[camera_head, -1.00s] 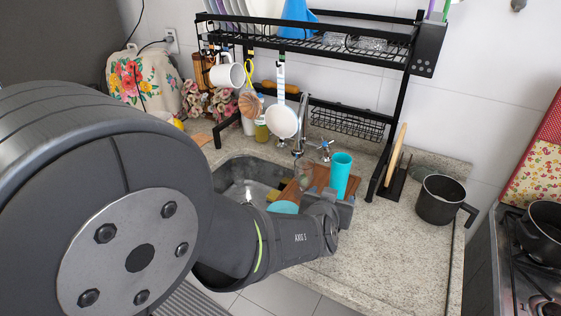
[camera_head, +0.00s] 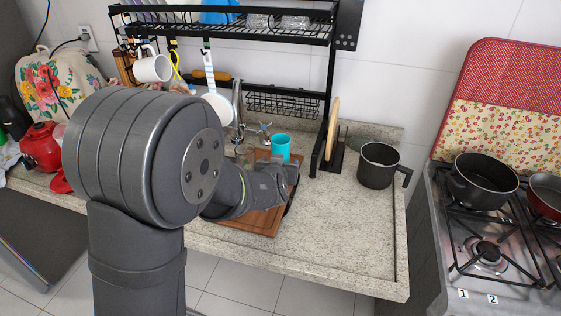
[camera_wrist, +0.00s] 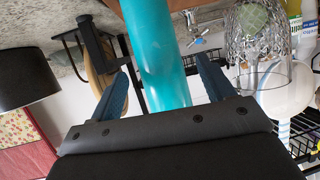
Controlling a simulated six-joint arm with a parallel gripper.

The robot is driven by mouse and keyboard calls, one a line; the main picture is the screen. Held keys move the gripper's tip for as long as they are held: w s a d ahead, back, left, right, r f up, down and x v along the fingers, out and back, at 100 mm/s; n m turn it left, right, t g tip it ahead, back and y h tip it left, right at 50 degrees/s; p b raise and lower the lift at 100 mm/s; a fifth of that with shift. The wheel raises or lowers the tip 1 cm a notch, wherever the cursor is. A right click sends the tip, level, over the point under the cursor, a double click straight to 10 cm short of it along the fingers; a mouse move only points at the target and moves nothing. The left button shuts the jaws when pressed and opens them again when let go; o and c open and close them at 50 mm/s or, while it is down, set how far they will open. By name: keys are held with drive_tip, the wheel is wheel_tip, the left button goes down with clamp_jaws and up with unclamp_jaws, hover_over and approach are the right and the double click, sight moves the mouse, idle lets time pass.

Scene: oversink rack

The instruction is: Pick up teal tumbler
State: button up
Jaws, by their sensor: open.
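The teal tumbler (camera_head: 281,142) stands upright near the faucet, just behind my gripper (camera_head: 285,174) in the head view. Its lower part is hidden by my gripper there. The wrist view looks upside down, with the counter at the top. In it the tumbler (camera_wrist: 158,35) runs down from the top edge between the two blue fingers of my gripper (camera_wrist: 162,76). The fingers are open, one on each side, with a visible gap to the tumbler's sides. I cannot tell how deep the tumbler sits between them.
A wooden board (camera_head: 255,223) lies under my gripper. The black rack (camera_head: 323,110) stands behind and right. A dark pot (camera_head: 377,167) sits to the right, with bare counter (camera_head: 340,225) in front. A clear patterned glass (camera_wrist: 258,42) is beside the tumbler in the wrist view.

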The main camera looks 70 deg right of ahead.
drive_tip(key=shift+x, duration=2)
drive_tip(key=shift+c, duration=0.2)
drive_tip(key=shift+a, duration=0.1)
drive_tip(key=c, duration=1)
drive_tip(key=shift+r, duration=0.15)
